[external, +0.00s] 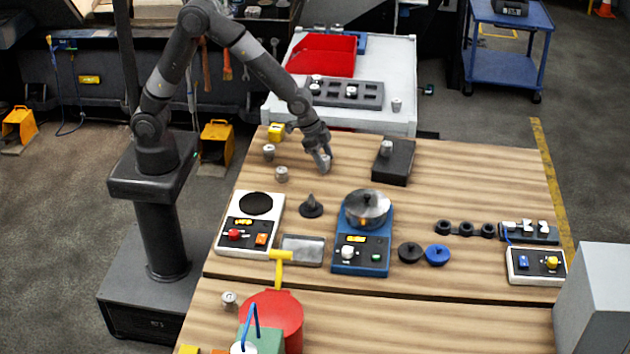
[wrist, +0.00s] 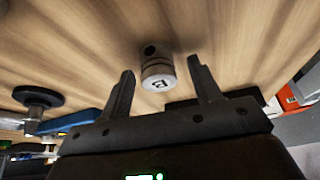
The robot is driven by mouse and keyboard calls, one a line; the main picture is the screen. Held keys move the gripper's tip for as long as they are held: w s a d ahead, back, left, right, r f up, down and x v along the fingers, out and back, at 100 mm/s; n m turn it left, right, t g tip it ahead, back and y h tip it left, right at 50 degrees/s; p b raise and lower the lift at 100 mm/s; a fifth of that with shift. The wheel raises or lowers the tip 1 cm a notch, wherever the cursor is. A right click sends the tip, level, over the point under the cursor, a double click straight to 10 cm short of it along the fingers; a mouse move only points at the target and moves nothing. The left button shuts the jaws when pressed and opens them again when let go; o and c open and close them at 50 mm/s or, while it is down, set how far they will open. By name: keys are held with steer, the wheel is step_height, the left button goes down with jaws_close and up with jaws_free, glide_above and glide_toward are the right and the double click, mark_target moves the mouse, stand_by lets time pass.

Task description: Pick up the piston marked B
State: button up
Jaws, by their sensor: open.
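The piston marked B (wrist: 157,66) is a small grey metal cylinder with dark ring grooves and a dark hole in its side. Its pale end face with the letter B faces the wrist camera. My gripper (external: 322,160) is open, pointing down low over the far part of the wooden bench (external: 450,175). In the wrist view the piston shows in the gap between the two spread fingers, with space on both sides. In the external view the fingers largely hide it.
Two similar pistons (external: 268,152) (external: 281,173) stand left of my gripper. Another piston (external: 387,148) sits on a black block (external: 394,167) to the right. A dark cone-shaped part (external: 311,207) and a blue device with a metal pot (external: 366,207) stand nearer the camera.

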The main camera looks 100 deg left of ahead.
steer(key=shift+c, duration=0.4)
steer(key=c, duration=1)
steer(key=shift+r, duration=0.1)
steer(key=shift+c, duration=0.2)
